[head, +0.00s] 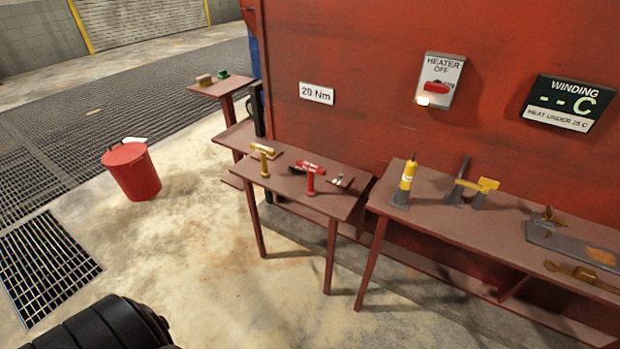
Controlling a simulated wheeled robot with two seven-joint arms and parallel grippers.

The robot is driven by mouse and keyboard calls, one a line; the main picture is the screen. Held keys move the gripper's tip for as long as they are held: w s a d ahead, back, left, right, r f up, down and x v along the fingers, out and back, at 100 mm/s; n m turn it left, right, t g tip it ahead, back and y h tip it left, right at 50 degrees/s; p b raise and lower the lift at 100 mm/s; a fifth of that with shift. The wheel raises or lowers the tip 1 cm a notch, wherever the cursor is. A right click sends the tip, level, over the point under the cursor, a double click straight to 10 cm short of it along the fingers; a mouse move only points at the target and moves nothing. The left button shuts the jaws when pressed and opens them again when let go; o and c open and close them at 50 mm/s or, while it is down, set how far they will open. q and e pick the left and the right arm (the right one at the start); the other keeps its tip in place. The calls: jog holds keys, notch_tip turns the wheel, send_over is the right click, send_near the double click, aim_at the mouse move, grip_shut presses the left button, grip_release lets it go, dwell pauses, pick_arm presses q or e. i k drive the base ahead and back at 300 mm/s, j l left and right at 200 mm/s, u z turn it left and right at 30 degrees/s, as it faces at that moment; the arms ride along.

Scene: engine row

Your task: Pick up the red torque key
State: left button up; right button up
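The red torque key (310,180) is a T-shaped tool with a red crossbar and stem. It stands upright on the small brown table (330,205) in the middle of the head view, below a white "20 Nm" sign (316,93). Something dark lies or stands directly behind its crossbar, too small to make out. A similar yellow T-shaped key (263,158) stands to its left on the same table. Neither of my grippers shows in the view. A black rounded part at the bottom left edge appears to be mine.
A longer brown bench (445,228) on the right holds a yellow bottle-like tool (406,184) and other yellow and grey parts. A red bin (131,171) stands on the floor at left. A red wall rises behind the tables. The floor in front of the small table is clear.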

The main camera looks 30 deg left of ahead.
aim_at(312, 169)
jog(key=i+u, duration=0.15)
jog(key=u, duration=0.35)
jog(key=i+l+u, duration=0.1)
jog(key=u, duration=0.4)
jog(key=i+l+u, duration=0.15)
jog(key=u, duration=0.35)
jog(key=k+j+z, duration=0.15)
jog(key=k+j, duration=0.15)
jog(key=j, duration=0.2)
jog(key=k+j+z, duration=0.2)
jog(key=j, duration=0.3)
jog(key=k+j+z, duration=0.15)
jog(key=k+j, duration=0.3)
jog(key=i, duration=1.7)
